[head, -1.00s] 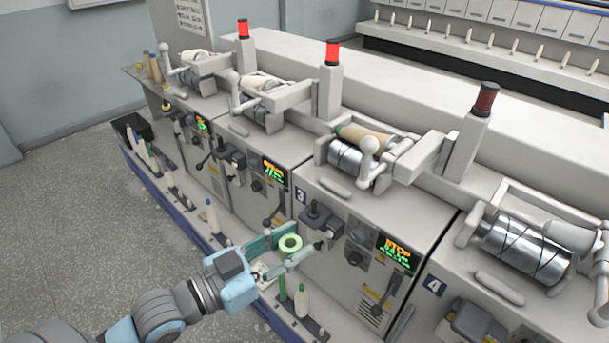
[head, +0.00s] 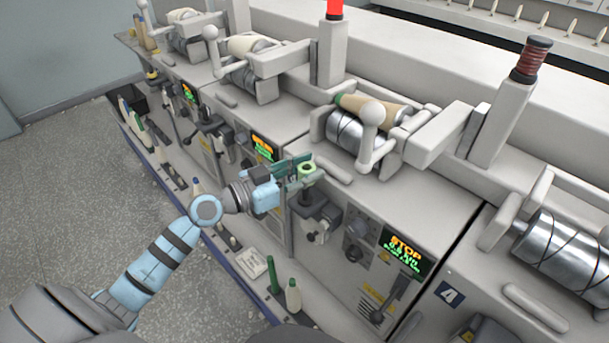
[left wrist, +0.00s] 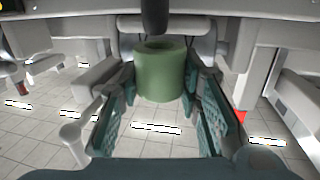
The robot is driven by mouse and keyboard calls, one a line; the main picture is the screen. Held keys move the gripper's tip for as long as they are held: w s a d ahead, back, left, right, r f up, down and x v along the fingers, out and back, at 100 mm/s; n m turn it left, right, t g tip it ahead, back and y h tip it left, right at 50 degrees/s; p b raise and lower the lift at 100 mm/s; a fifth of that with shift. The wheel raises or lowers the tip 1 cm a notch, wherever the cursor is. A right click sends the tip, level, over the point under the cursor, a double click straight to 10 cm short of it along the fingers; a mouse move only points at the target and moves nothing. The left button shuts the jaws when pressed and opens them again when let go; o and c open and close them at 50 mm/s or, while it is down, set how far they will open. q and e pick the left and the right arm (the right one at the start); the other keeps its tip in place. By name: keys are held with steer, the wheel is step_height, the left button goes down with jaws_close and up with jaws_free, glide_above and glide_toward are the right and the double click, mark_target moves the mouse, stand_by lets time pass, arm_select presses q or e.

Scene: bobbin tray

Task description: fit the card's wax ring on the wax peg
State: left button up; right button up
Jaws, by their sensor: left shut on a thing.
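My left gripper (head: 300,170) is shut on a green wax ring (head: 307,168), held up at the front of the machine unit with the STOP display. In the left wrist view the ring (left wrist: 160,72) sits between the two teal fingers, its hole showing at the top. A dark, round-ended rod (left wrist: 155,16), perhaps the wax peg, shows just above the ring there; I cannot tell how large the gap is. In the head view the ring is above a dark bracket (head: 316,208), and the peg is not clearly seen. A white card (head: 252,264) lies on the low ledge. My right gripper is not in view.
A green bobbin (head: 273,275) and a pale bobbin (head: 293,296) stand on the ledge below. The floor (head: 80,190) at left is clear.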

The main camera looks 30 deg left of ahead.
arm_select(q)
steer(key=f+b, duration=0.1)
steer(key=f, duration=0.1)
steer(key=f+b, duration=0.1)
steer(key=shift+s+f+b, duration=0.25)
steer(key=shift+f+b, duration=0.1)
steer(key=shift+f, duration=0.05)
jaws_close()
steer(key=shift+f, duration=0.25)
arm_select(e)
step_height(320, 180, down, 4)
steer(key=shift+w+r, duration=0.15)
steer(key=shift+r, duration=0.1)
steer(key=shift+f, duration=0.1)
arm_select(q)
steer(key=shift+b, duration=0.4)
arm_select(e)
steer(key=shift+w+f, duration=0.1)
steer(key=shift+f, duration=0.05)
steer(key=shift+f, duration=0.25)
